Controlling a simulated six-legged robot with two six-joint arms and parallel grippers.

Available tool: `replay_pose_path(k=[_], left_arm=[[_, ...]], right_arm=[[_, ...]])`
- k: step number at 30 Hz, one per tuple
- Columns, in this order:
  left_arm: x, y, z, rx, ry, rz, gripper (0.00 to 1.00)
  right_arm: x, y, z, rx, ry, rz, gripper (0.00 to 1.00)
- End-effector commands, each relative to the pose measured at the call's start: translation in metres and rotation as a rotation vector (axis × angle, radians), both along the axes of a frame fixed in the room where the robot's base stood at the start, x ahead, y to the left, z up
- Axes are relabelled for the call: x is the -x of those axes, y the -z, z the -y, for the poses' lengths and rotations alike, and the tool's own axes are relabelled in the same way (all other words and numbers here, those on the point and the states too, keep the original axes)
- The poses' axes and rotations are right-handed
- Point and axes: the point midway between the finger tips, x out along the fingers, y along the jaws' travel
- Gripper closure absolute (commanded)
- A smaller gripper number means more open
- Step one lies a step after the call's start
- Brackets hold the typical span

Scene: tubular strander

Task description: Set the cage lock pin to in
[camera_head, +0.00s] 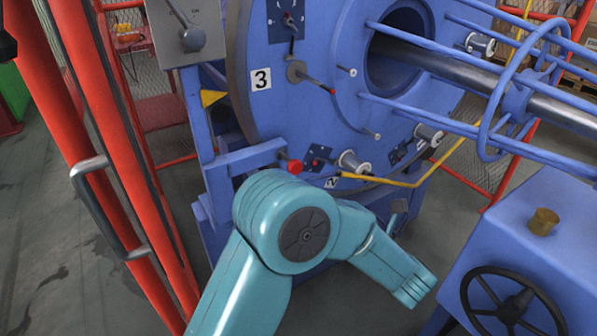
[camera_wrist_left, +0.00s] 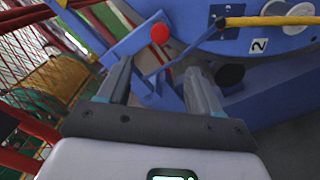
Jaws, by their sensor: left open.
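The cage lock pin appears to be the red-knobbed pin (camera_head: 293,166) at the end of a blue bracket (camera_head: 250,157), by the lower rim of the big blue cage disc (camera_head: 300,110). Its round red knob (camera_wrist_left: 160,33) also shows in the left wrist view, beyond my fingers and near the top. How deep the pin sits is not clear. My left gripper (camera_wrist_left: 158,68) is open and empty, its two grey fingers apart and short of the knob. In the head view my teal left arm stands in front of the machine, and I cannot make out its fingers there. My right gripper is not in view.
A red guard frame with a grey handle (camera_head: 88,166) stands at left. A yellow strand (camera_head: 400,184) runs near the pin, and several bobbins sit on the disc. A blue housing with a black handwheel (camera_head: 512,306) is at lower right. A lever box (camera_head: 188,30) is at upper left.

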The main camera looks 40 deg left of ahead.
Motion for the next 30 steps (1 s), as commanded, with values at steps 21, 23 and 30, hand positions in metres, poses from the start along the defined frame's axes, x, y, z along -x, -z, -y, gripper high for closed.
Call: replay_pose_path(k=[21,23,30], left_arm=[[-0.045,-0.001,-0.142,-0.001,0.001,0.0,0.36],[-0.046,-0.001,-0.146,-0.001,0.002,0.0,0.36],[-0.048,-0.001,-0.152,-0.002,0.003,-0.001,0.36]], right_arm=[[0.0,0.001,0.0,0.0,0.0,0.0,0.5],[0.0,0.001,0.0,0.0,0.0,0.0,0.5],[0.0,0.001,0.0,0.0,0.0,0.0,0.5]])
